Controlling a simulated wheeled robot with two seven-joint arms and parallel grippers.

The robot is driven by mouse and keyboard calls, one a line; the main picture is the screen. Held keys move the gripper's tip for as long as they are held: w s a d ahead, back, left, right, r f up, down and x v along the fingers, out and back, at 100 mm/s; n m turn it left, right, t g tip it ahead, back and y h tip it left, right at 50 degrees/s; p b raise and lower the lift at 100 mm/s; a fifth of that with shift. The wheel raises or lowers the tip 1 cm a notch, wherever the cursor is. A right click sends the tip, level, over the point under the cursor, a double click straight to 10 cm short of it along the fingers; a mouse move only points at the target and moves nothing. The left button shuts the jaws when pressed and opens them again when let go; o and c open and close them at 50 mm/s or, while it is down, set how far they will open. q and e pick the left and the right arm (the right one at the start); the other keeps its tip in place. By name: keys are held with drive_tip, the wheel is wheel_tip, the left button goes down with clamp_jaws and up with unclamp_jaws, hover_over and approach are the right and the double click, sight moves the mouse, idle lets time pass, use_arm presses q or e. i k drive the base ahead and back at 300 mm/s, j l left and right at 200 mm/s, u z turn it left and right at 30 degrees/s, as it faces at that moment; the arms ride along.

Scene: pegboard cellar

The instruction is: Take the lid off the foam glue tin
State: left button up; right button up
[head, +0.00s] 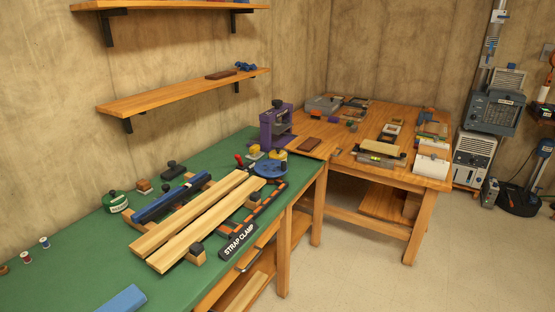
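A small round green tin (115,203) with a pale label and a dark knob on top stands on the green bench at the left, near the wall. It looks like the foam glue tin, but its label is too small to read. Its lid appears to be on. Neither of my grippers is in view.
The green bench (75,249) holds light wooden boards (205,222) in clamps beside the tin, a strap clamp (238,241), a blue round piece (270,169), a purple press (276,128) and thread spools (44,242). A blue block (122,300) lies in front. A cluttered wooden bench (345,171) stands behind.

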sight(278, 154)
drive_tip(key=i+l+u, duration=0.25)
drive_tip(key=i+l, duration=0.7)
drive_tip(key=i, duration=0.15)
